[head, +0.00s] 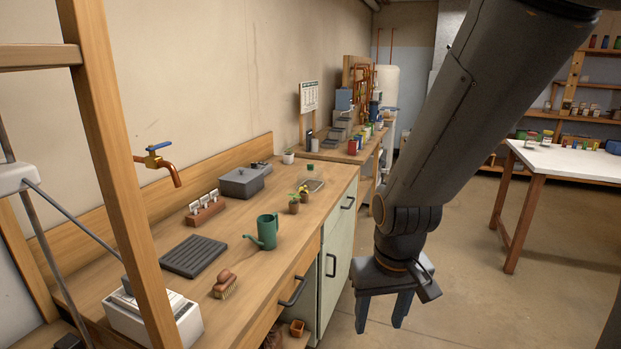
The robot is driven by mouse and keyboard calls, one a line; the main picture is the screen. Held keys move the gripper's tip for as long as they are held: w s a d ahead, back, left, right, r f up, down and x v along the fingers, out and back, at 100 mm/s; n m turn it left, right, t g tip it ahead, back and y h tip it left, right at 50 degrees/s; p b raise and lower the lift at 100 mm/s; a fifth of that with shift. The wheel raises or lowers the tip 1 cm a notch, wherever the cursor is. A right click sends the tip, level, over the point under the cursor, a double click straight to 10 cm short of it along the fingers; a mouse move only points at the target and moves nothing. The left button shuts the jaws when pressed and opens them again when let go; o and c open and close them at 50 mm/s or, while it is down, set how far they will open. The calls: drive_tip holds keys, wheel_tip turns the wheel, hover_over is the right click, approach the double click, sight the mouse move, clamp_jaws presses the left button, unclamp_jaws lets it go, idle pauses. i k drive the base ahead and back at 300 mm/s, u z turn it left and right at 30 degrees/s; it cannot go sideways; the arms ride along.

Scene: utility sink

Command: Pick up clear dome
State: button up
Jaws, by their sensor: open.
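A small clear object with a green top (311,179), which looks like the clear dome, stands on the wooden counter (225,250) towards its far end. It is small in the head view, so its exact shape is hard to tell. My gripper (382,322) is open and empty, pointing down over the floor to the right of the counter. It is well apart from the dome and nearer to the camera.
Two small potted plants (294,205) stand just in front of the dome. A green watering can (265,232), a brush (225,286), a black rack (194,256) and a grey box (241,183) are also on the counter. A brass tap (163,163) juts from the wall. A white-topped table (570,160) stands at right.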

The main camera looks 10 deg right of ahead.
sight(313, 180)
drive_tip(key=k, duration=0.65)
drive_tip(key=z, duration=0.65)
drive_tip(key=i, duration=1)
drive_tip(key=z, duration=0.5)
drive_tip(key=i, duration=1.15)
drive_tip(key=u, duration=1.1)
drive_tip(key=i, duration=0.95)
drive_tip(key=u, duration=0.85)
